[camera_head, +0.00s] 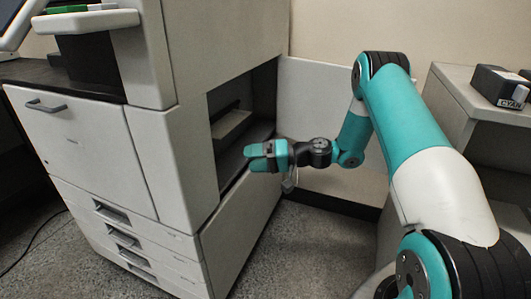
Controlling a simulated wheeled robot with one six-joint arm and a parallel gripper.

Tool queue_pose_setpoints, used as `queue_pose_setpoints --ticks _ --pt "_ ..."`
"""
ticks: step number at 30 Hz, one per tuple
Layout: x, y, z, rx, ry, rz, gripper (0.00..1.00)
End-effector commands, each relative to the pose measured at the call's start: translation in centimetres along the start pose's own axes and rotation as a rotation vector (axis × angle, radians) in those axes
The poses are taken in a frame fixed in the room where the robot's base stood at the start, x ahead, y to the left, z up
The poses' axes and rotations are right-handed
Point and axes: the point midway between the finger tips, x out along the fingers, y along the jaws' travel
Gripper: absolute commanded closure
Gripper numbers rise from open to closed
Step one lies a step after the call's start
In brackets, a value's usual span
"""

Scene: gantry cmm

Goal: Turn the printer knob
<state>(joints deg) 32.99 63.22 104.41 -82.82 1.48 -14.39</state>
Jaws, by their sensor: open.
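A large white printer (180,165) fills the left half of the head view. Its right side has an open dark compartment (236,102) with a pale grey part (231,126) inside. I cannot make out the knob; it may be hidden in the dark or behind my gripper. My gripper (258,157) is just in front of the lower part of the compartment opening, pointing left. It has teal fingers, is open and appears empty. I cannot tell whether it touches the printer.
A pale panel (305,100) stands upright behind my gripper, beside the compartment. A grey cabinet (453,95) at the right carries a black box-shaped device (500,86). The speckled grey floor (310,255) between printer and arm is clear. A dark cable (35,245) lies at the left.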

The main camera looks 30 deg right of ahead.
Motion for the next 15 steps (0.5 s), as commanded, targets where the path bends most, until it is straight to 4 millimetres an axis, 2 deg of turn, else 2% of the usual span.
queue_pose_setpoints --ticks 3,6,15 --pt "-1.9 -0.1 -0.1 0.000 0.002 0.002 0.27" --pt "-2.8 -0.1 -0.1 0.000 0.001 0.001 0.27" --pt "-3.1 0.0 0.0 -0.001 -0.001 0.000 0.27"
